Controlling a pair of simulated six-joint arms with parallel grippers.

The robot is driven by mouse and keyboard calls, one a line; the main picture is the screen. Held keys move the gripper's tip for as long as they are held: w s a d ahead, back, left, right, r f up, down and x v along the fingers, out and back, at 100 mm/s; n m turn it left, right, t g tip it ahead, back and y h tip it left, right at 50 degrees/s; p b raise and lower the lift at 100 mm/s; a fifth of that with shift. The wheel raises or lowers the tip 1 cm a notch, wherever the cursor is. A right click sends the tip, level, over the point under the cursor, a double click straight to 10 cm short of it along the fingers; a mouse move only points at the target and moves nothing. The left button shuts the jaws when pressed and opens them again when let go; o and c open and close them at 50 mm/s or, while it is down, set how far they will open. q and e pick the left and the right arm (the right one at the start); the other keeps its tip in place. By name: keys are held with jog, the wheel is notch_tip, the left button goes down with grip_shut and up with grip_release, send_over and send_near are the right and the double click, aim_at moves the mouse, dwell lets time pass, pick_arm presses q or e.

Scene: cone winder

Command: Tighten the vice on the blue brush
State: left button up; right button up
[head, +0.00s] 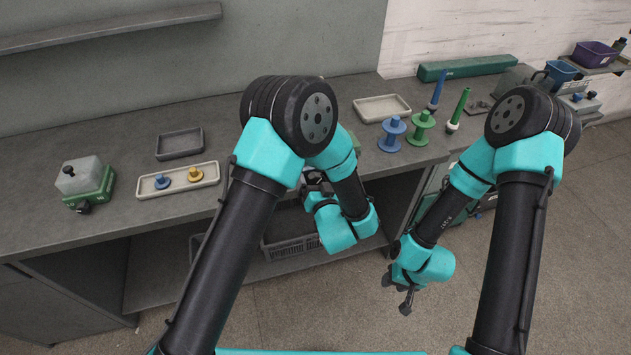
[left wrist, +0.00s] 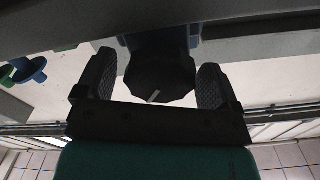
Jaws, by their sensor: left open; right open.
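My left gripper (head: 313,182) is at the bench's front edge, partly hidden by its own arm. In the left wrist view its open fingers (left wrist: 155,85) stand on either side of a dark faceted knob (left wrist: 160,72) with a pale mark; I cannot tell whether they touch it. A bit of green (head: 353,142) shows behind the left arm; most of the vice there seems hidden. A small blue patch (left wrist: 194,32) shows beside the knob. A slender blue tapered piece (head: 437,90) stands at the bench's right; I cannot tell whether it is the brush. My right gripper (head: 408,303) is open and empty, low over the floor.
Blue (head: 391,134) and green (head: 421,129) spools and a green tapered piece (head: 458,111) stand on the right. A pale tray (head: 382,108) is behind them. A green block with a black knob (head: 88,186), a grey tray (head: 180,144) and a long tray (head: 205,184) are left.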

pick_arm(q)
jog(key=shift+s, duration=0.15)
jog(key=v, duration=1.7)
jog(key=n, duration=0.6)
jog(key=shift+f, duration=0.3)
jog(key=x, duration=1.7)
jog(key=shift+c, duration=0.3)
